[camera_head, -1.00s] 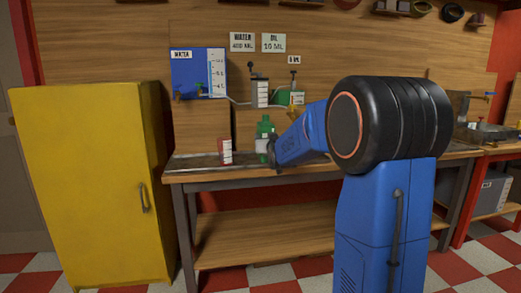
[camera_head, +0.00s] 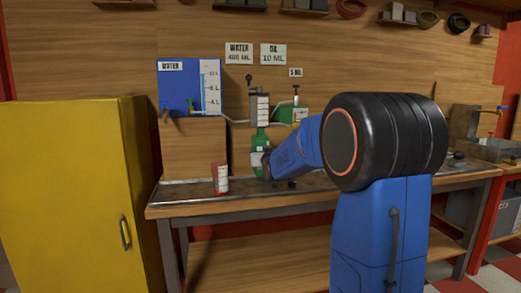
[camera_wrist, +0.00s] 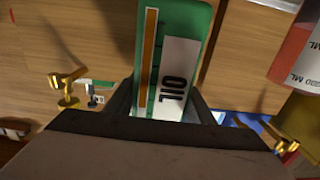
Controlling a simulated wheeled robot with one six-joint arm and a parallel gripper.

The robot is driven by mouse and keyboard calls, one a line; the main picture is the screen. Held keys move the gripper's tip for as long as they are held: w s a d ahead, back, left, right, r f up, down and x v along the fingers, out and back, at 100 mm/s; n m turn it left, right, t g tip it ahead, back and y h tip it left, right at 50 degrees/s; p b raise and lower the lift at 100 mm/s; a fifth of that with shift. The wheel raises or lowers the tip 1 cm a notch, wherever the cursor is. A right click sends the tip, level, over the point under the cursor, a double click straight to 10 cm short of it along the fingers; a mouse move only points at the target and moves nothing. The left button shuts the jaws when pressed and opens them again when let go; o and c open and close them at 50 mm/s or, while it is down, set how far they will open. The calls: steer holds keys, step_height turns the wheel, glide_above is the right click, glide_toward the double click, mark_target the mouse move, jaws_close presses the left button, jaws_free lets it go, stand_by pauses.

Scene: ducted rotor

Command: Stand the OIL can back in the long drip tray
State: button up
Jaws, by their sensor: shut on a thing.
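The OIL can (camera_head: 258,158) is green with a white label and stands out against the back of the bench in the head view. In the wrist view the can (camera_wrist: 172,60) fills the space between my fingers, its label and an orange level strip facing the camera. My gripper (camera_wrist: 165,112) is shut on it; in the head view my gripper (camera_head: 267,165) reaches in from the right. The long drip tray seems to be the dark strip (camera_head: 180,192) along the bench top. I cannot tell whether the can's base touches it.
A red and white measuring cup (camera_head: 220,179) stands left of the can. Behind are a blue water tank (camera_head: 178,90) with a brass tap, a grey dispenser (camera_head: 260,107) and a green container (camera_head: 292,114). A yellow cabinet (camera_head: 70,190) stands at the left.

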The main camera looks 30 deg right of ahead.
steer(key=shift+f, duration=2.75)
steer(key=shift+f, duration=0.6)
steer(key=o, duration=1.7)
steer(key=shift+f, duration=0.1)
steer(key=v, duration=1.7)
steer(key=shift+s+a, duration=0.1)
steer(key=shift+s, duration=0.15)
